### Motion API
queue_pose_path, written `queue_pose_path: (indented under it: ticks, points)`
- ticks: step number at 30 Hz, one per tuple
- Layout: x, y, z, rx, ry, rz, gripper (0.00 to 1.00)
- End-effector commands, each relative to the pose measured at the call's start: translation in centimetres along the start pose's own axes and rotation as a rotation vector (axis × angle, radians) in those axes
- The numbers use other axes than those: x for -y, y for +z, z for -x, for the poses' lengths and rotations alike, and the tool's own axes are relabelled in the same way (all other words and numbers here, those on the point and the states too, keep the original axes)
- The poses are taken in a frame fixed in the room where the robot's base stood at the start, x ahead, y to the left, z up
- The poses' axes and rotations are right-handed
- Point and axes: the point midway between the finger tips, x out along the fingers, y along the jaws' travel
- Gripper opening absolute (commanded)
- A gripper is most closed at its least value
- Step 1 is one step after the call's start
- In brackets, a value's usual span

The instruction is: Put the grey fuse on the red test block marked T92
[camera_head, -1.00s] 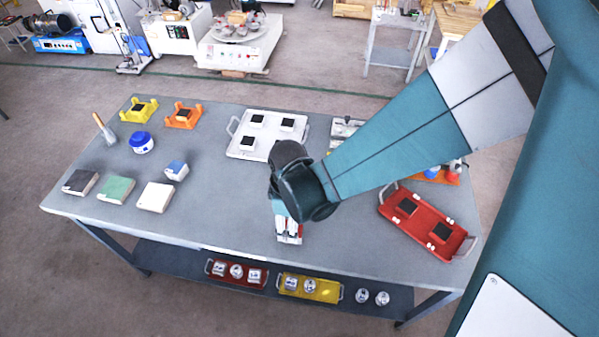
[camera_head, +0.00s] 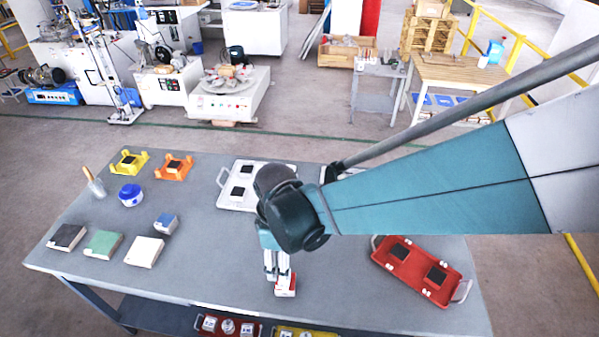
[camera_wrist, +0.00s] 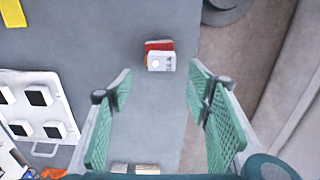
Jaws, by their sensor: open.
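A small red block (camera_wrist: 165,45) lies on the grey table, seen in the wrist view. A pale grey-white piece (camera_wrist: 161,62), likely the grey fuse, overlaps its near side, with an orange edge at the left. I cannot read a T92 mark. In the head view the red block (camera_head: 286,291) with pale pieces on it sits near the table's front edge. My gripper (camera_head: 276,274) is above it, pointing down. In the wrist view my gripper (camera_wrist: 160,72) is open, its green pads spread apart, with the block beyond the fingertips and nothing held.
A red tray (camera_head: 455,293) with black pads lies at the right. A white tray (camera_head: 225,201) lies behind my gripper. Yellow and orange stands, a blue jar (camera_head: 130,194), a brush and tiles (camera_head: 144,252) fill the left. The table is bare around the red block.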

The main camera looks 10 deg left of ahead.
Motion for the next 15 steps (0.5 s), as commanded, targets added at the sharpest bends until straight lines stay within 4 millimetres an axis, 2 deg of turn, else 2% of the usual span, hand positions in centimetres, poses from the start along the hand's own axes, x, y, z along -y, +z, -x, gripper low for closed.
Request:
queue_pose_path:
  ticks: [6, 15]
  points:
    - [0.0, 0.0, 2.1, 0.000, 0.000, 0.000, 0.50]
    - [0.0, 0.0, 3.0, 0.000, 0.000, 0.000, 0.50]
